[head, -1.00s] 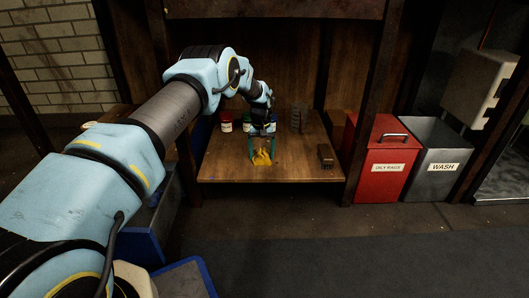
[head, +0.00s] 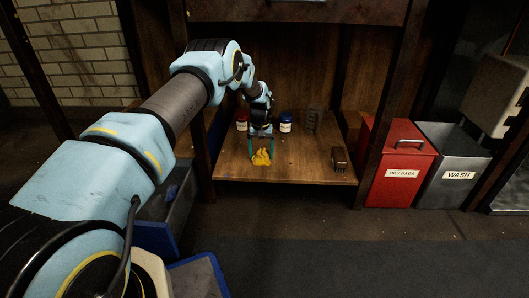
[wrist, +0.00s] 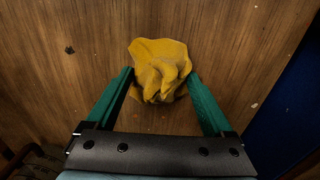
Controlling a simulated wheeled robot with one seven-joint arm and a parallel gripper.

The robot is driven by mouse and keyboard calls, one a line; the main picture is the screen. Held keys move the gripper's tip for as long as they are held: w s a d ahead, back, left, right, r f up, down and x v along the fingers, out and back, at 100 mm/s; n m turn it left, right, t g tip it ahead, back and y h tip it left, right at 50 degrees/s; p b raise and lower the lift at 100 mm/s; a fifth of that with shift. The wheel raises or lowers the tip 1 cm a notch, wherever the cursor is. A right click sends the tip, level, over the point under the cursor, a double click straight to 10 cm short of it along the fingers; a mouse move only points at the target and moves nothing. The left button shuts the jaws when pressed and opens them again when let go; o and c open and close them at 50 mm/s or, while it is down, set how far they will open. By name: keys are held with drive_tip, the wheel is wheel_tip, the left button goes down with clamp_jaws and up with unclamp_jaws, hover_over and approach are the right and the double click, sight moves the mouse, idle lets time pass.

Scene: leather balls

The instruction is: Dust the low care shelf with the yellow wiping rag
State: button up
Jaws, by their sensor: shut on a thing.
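The yellow wiping rag (head: 262,158) is bunched up at the low care shelf (head: 300,174), near its front left part. My gripper (head: 261,146) is over the shelf, shut on the rag. In the wrist view the crumpled rag (wrist: 160,70) sits between the green fingertips of my gripper (wrist: 160,82), against the brown wood of the shelf (wrist: 80,50). Small pale specks show on the wood there. Whether the rag presses on the board or hangs just above it is hard to tell.
A red-labelled jar (head: 242,121) and a blue jar (head: 286,122) stand at the back. A dark wire-like holder (head: 312,117) is behind right, and a brown block-like brush (head: 340,158) lies front right. The red OILY RAGS bin (head: 398,165) and grey WASH bin (head: 450,165) stand right.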

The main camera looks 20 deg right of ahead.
drive_tip(key=shift+a+f, duration=0.25)
drive_tip(key=shift+d+r+p, duration=0.2)
drive_tip(key=shift+r+p, duration=1.9)
drive_tip(key=shift+r, duration=1.1)
drive_tip(key=shift+r, duration=0.1)
drive_tip(key=shift+r+p, duration=1.15)
drive_tip(key=shift+r, duration=0.35)
drive_tip(key=shift+f, duration=0.1)
